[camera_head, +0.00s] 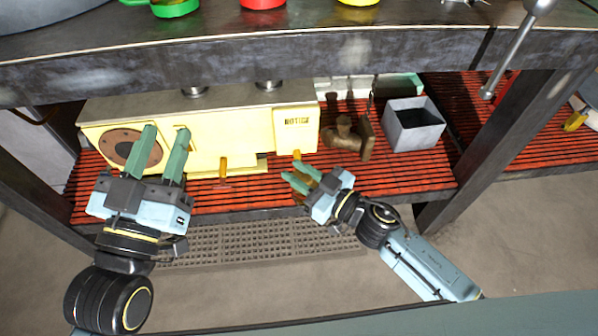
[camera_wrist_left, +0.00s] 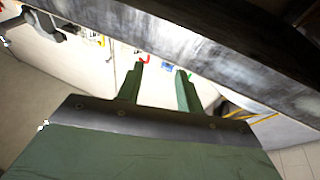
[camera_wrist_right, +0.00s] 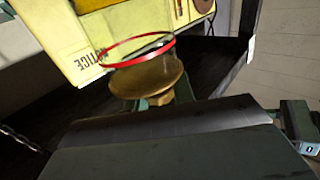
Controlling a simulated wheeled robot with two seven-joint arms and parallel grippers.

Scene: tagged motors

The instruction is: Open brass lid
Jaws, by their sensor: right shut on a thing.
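A brass fitting (camera_head: 343,134) with a brown upright plate (camera_head: 366,136) sits on the red slatted shelf in the head view, right of the yellow motor housing. I cannot tell whether this plate is the lid. My right gripper (camera_head: 303,181) is left of and nearer than the fitting, apart from it. In the right wrist view it (camera_wrist_right: 163,97) is shut on a rounded brass-coloured piece (camera_wrist_right: 147,76) beside a thin red ring (camera_wrist_right: 138,50). The fingers are partly hidden behind this piece. My left gripper (camera_head: 166,140) is open and empty before the yellow housing (camera_head: 225,145).
A grey open box (camera_head: 413,125) stands right of the fitting. The dark upper bench edge (camera_head: 300,58) overhangs the shelf (camera_head: 410,177). A dark post (camera_head: 500,140) stands on the right. An orange tag (camera_head: 223,166) hangs at the housing's front. The shelf's right front is bare.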

